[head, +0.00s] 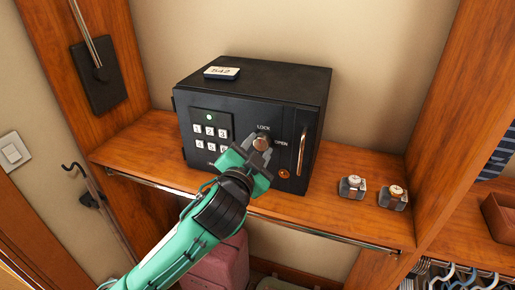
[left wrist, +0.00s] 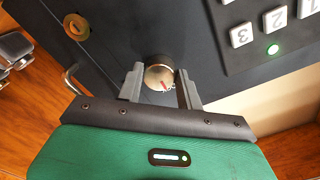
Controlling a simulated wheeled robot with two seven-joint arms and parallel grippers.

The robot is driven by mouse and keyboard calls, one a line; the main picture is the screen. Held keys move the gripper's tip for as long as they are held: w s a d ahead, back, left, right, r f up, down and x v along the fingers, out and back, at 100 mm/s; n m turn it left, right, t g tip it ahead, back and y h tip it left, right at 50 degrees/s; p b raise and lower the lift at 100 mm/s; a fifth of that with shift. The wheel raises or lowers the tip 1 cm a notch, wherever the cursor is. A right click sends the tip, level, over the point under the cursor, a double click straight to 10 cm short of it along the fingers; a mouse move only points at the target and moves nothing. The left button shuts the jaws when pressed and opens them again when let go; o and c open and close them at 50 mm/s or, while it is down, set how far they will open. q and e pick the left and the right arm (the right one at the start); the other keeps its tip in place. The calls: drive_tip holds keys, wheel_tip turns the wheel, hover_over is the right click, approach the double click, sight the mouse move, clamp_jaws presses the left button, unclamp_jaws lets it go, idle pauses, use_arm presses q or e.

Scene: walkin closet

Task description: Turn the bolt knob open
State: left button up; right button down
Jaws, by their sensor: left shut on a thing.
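The black safe (head: 300,95) stands on a wooden shelf. Its round metal bolt knob (head: 262,143) sits on the front, with LOCK printed above it and OPEN to its right. In the left wrist view the knob (left wrist: 158,73) shows a silver face with a red mark. My left gripper (head: 257,150) is at the knob, its two grey fingers shut on it from either side; the fingers also show in the left wrist view (left wrist: 160,84). The gripper hides part of the keypad and lower front. My right gripper is not in view.
The keypad (head: 211,131) has a lit green light. A vertical handle (head: 301,150) and a brass lock (head: 284,174) are on the safe's right side. Two small silver-topped objects (head: 353,187) (head: 393,197) stand on the shelf at right.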

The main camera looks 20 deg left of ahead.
use_arm(q)
drive_tip(key=shift+r+m+p, duration=0.2)
drive_tip(key=shift+m+p, duration=1)
drive_tip(key=shift+p, duration=0.1)
drive_tip(key=m+p, duration=0.6)
drive_tip(key=shift+r, duration=0.1)
drive_tip(key=m+p, duration=0.4)
drive_tip(key=m, duration=0.1)
drive_tip(key=shift+m+p, duration=0.3)
drive_tip(key=shift+p, duration=0.05)
drive_tip(key=shift+m+p, duration=1.35)
drive_tip(key=shift+m, duration=0.45)
drive_tip(key=shift+f, duration=0.2)
drive_tip(key=o, duration=1)
drive_tip(key=shift+s, duration=0.1)
